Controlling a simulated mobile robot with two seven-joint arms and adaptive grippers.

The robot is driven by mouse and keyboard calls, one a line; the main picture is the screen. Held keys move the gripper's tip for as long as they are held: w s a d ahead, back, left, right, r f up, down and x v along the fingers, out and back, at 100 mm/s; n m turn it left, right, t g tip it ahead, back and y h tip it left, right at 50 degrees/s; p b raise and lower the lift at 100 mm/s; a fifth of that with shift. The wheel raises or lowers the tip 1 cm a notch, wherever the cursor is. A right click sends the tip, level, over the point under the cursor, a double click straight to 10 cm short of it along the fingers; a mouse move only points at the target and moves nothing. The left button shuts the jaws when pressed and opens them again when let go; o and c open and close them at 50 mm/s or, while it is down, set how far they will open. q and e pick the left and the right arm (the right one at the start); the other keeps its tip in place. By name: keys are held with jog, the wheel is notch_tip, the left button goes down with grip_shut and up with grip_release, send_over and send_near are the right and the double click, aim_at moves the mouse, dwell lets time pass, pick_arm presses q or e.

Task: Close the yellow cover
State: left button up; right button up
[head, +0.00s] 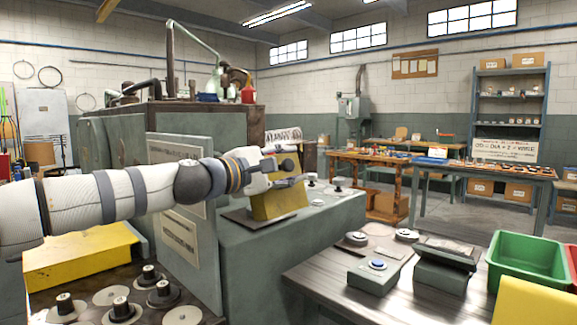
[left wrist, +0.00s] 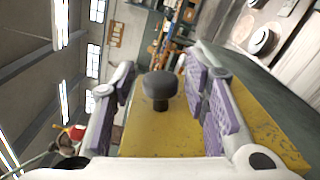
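The yellow cover (head: 280,204) stands up on top of the green-grey machine (head: 280,245), over a dark flat plate. Its dark round knob (head: 288,165) is near its upper edge. My left gripper (head: 284,173) is at the knob, with the arm reaching in from the left. In the left wrist view, the knob (left wrist: 158,88) stands between the open fingers with purple pads, with visible gaps on both sides. The yellow face of the cover (left wrist: 150,136) lies behind the fingers. My right gripper is not in view.
An upright grey panel (head: 183,235) stands left of the cover, under my arm. Another yellow block (head: 80,257) and several spools (head: 120,308) are at lower left. A wooden table (head: 335,288) with a control box (head: 375,275) and a green bin (head: 530,262) is at right.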

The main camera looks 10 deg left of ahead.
pick_arm(q)
jog(key=shift+r, duration=0.15)
notch_tip(320, 180, up, 10)
jog(key=shift+f, duration=0.1)
dwell(0.5)
